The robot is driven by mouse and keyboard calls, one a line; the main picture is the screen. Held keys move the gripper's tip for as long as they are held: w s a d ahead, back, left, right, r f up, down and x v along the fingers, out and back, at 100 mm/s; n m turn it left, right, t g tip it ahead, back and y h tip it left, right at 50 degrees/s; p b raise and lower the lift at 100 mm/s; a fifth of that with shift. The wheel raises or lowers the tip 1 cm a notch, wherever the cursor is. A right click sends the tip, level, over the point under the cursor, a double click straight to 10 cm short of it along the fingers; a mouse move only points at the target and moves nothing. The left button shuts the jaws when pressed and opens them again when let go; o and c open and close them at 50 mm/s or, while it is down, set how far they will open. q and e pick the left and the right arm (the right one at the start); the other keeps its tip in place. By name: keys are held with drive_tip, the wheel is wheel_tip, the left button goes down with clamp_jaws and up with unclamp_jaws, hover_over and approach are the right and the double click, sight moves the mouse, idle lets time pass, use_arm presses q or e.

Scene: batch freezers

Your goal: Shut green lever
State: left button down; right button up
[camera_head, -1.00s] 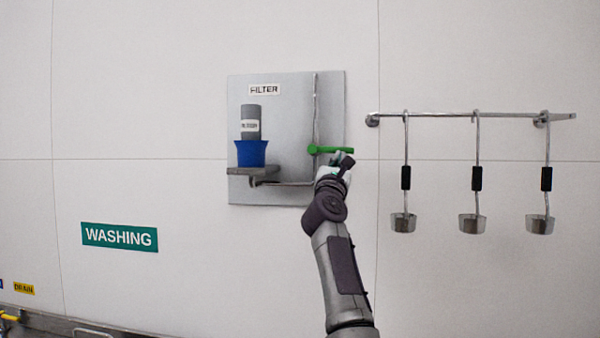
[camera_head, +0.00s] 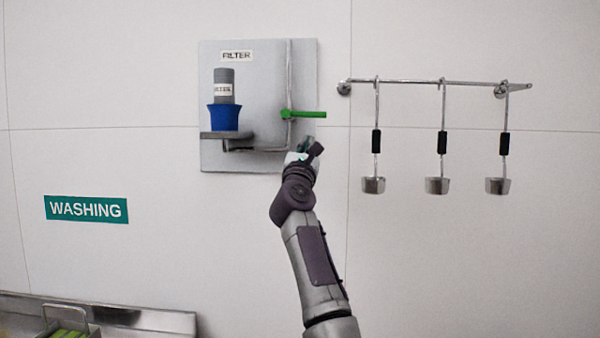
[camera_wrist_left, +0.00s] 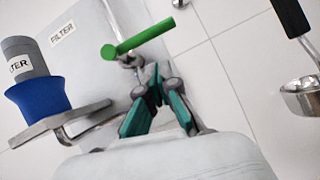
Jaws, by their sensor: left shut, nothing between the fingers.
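The green lever (camera_head: 304,114) sticks out to the right, about level, from a vertical pipe on the grey filter panel (camera_head: 262,75). It also shows in the left wrist view (camera_wrist_left: 138,40), just beyond the fingertips. My left gripper (camera_head: 306,146) is below the lever in the head view, with a visible gap between them. In the left wrist view its teal fingers (camera_wrist_left: 155,80) meet at the tips and hold nothing. My right gripper is not in view.
A grey filter canister (camera_head: 224,87) in a blue cup (camera_head: 224,117) stands on a small shelf left of the lever. Several ladles (camera_head: 376,150) hang from a wall rail (camera_head: 430,82) at the right. A metal sink edge (camera_head: 150,318) is at the lower left.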

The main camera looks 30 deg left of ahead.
use_arm(q)
drive_tip(key=s+d+f+b, duration=0.2)
drive_tip(key=s+d+f, duration=0.1)
drive_tip(key=f, duration=0.1)
drive_tip(key=shift+s+d+h, duration=0.25)
drive_tip(key=shift+s+h, duration=0.05)
drive_tip(key=shift+s, duration=0.1)
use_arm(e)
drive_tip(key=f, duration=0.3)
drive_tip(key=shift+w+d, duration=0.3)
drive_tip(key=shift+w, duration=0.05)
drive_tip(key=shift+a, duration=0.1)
